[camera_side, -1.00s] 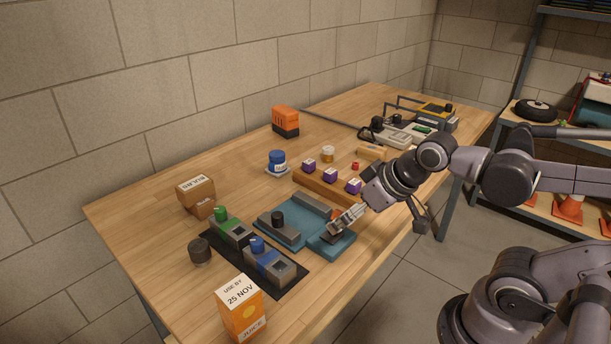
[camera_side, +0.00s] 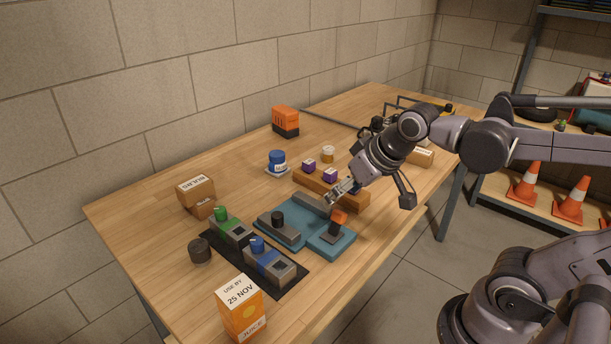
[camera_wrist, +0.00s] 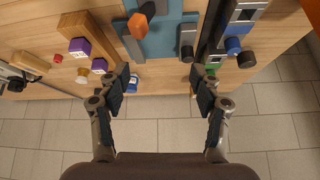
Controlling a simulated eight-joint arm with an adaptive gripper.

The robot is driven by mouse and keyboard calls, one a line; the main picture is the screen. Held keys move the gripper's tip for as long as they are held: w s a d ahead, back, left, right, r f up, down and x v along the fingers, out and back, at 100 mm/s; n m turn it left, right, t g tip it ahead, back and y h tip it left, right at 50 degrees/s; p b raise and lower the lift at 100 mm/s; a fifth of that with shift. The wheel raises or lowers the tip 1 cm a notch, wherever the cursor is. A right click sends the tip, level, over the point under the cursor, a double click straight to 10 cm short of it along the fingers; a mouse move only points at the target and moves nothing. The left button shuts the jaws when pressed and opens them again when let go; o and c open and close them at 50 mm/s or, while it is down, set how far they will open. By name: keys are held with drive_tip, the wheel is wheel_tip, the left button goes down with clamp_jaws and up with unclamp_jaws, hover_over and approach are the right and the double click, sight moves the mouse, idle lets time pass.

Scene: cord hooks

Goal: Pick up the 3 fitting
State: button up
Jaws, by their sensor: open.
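Three purple fittings with small white labels sit in a row on a long wooden rack (camera_side: 345,198). The left one (camera_side: 309,166) and the middle one (camera_side: 330,175) show clearly in the side view. The right one (camera_side: 355,186) is mostly hidden behind my gripper. Two purple fittings (camera_wrist: 79,46) show in the wrist view, left of the fingers. I cannot read which label is 3. My gripper (camera_side: 332,197) is open and empty, above the area between the rack and the teal fixture (camera_side: 298,234). Its spread fingers (camera_wrist: 160,82) show in the wrist view.
An orange-topped piece (camera_side: 339,217) stands on the teal fixture. Green and blue-topped units (camera_side: 269,266) on a dark mat and a juice carton (camera_side: 241,308) are at the front.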

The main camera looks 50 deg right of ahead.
drive_tip(key=w+d+r+m+g+h, duration=0.1)
drive_tip(key=w+d+r+m, duration=0.4)
drive_tip(key=w, duration=0.4)
drive_tip(key=m+g+h, duration=0.3)
drive_tip(key=m+g, duration=0.2)
drive_tip(key=m, duration=0.4)
hover_over(328, 148)
drive_tip(key=s+a, duration=0.2)
drive_tip(key=a, duration=0.2)
wheel_tip(328, 148, down, 8)
drive_tip(key=shift+m, duration=0.3)
drive_tip(key=x, duration=0.5)
drive_tip(key=shift+w+d+f, duration=0.25)
drive_tip(key=shift+w+d, duration=0.05)
drive_tip(key=shift+w+a+x, duration=0.1)
drive_tip(key=shift+w+x, duration=0.05)
drive_tip(key=shift+x, duration=0.75)
drive_tip(key=shift+w+a+x, duration=0.1)
drive_tip(key=shift+w+x, duration=0.05)
drive_tip(key=shift+x, duration=0.75)
drive_tip(key=shift+w+a+x, duration=0.1)
drive_tip(key=shift+w+x, duration=0.05)
drive_tip(key=shift+x, duration=0.75)
drive_tip(key=c, duration=1.3)
